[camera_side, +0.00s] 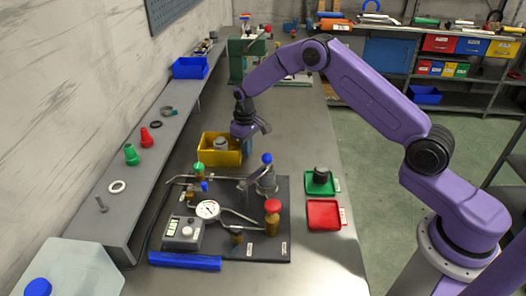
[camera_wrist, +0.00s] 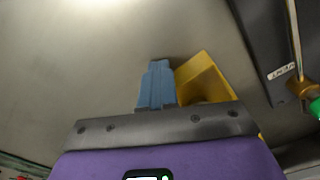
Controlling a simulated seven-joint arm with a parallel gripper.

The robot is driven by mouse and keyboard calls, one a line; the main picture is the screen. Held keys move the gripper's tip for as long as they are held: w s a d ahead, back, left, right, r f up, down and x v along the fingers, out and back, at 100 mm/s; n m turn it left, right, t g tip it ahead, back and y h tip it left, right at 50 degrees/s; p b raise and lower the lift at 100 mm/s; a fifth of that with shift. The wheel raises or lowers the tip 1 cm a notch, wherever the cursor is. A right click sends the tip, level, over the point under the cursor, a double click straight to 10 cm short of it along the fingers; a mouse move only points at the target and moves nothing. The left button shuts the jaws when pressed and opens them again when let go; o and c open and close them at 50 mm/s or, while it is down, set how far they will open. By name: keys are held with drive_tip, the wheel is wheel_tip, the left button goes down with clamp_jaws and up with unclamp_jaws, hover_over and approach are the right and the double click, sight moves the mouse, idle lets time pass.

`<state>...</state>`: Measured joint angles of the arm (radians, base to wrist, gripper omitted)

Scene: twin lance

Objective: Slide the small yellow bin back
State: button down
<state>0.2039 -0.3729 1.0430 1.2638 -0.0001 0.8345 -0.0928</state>
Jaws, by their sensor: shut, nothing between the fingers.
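The small yellow bin (camera_side: 222,158) stands on the grey bench behind the dark board, with a grey round part in it. My gripper (camera_side: 265,127) is at the bin's right rear in the side view, and my wrist partly covers the bin's right corner. In the wrist view my blue fingers (camera_wrist: 157,84) are shut together and empty. The yellow bin (camera_wrist: 207,76) shows just right of them there, its lower part hidden by my gripper body. I cannot tell whether the fingers touch the bin.
A dark board (camera_side: 265,250) with a gauge, pipes and valves lies in front of the bin. Green (camera_side: 320,188) and red (camera_side: 323,216) trays lie right of it. A raised shelf (camera_side: 118,210) runs along the left. Bare bench lies behind the bin.

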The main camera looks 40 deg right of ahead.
drive_tip(key=shift+w+a, duration=0.1)
idle(0.3)
drive_tip(key=shift+w+a, duration=0.6)
drive_tip(key=shift+a, duration=0.05)
drive_tip(key=shift+a, duration=0.1)
drive_tip(key=shift+w+a, duration=0.6)
drive_tip(key=shift+s+d, duration=0.25)
drive_tip(key=shift+d, duration=0.05)
wheel_tip(320, 180, up, 9)
idle(1.5)
drive_tip(key=shift+a, duration=0.1)
